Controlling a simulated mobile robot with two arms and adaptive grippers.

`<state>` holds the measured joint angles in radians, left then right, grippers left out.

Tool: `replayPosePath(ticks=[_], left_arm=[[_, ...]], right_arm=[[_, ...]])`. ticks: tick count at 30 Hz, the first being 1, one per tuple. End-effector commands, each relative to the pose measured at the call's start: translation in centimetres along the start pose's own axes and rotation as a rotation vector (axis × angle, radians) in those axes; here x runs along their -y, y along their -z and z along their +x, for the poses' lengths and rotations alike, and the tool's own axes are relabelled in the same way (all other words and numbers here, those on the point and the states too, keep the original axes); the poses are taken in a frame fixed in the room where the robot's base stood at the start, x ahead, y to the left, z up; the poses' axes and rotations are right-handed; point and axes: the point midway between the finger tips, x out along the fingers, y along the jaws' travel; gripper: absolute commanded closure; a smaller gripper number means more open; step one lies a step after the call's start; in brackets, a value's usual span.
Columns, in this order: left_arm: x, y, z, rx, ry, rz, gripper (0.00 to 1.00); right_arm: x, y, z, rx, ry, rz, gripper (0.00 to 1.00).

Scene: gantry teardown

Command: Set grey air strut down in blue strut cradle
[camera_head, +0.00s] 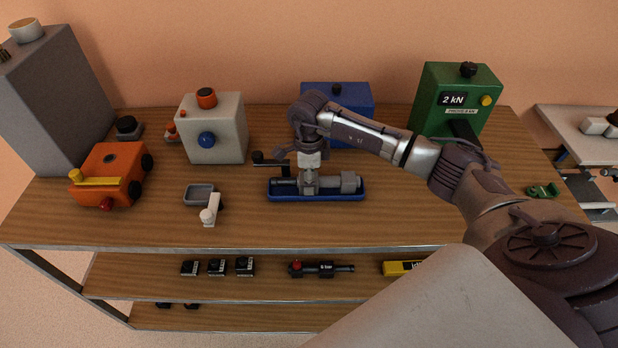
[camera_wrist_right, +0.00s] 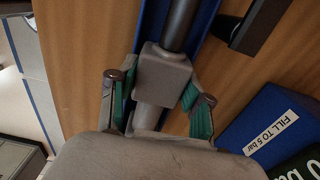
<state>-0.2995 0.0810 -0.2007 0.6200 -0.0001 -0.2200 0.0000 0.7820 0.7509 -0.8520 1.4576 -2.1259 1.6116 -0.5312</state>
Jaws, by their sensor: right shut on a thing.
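The grey air strut (camera_head: 348,182) lies lengthwise in or just over the long blue strut cradle (camera_head: 316,198) in the middle of the tabletop. My right gripper (camera_head: 309,184) comes down on it from above and is shut on its middle. In the right wrist view the fingers with green pads (camera_wrist_right: 158,108) stand on both sides of the grey strut block (camera_wrist_right: 163,75), and the dark rod (camera_wrist_right: 180,22) runs along the blue cradle (camera_wrist_right: 204,22). I cannot tell whether the strut touches the cradle floor. My left gripper is not in view.
A blue box (camera_head: 357,98) stands behind the cradle and a green 2 kN box (camera_head: 455,97) to its right. A white box (camera_head: 217,130), an orange unit (camera_head: 108,172) and a small grey tray (camera_head: 199,194) stand left. The tabletop in front of the cradle is clear.

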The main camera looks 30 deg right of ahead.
Motion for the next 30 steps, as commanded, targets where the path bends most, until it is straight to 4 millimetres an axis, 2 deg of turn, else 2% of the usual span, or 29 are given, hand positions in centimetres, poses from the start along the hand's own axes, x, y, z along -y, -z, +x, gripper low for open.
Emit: replayPosePath(ticks=[13,14,18,27,30], left_arm=[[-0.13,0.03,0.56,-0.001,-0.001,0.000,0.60],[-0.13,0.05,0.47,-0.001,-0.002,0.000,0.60],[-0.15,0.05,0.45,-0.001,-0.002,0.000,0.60],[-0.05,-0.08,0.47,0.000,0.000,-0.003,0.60],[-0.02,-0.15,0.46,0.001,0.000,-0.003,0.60]], right_arm=[[0.04,-0.02,0.47,0.001,0.001,0.000,1.00],[0.04,-0.03,0.37,0.001,0.001,0.000,0.46],[0.03,-0.02,0.38,0.001,0.001,0.000,0.22],[-0.03,0.01,0.47,-0.001,-0.001,0.000,0.21],[0.02,-0.01,-0.06,0.000,0.001,-0.001,0.21]])
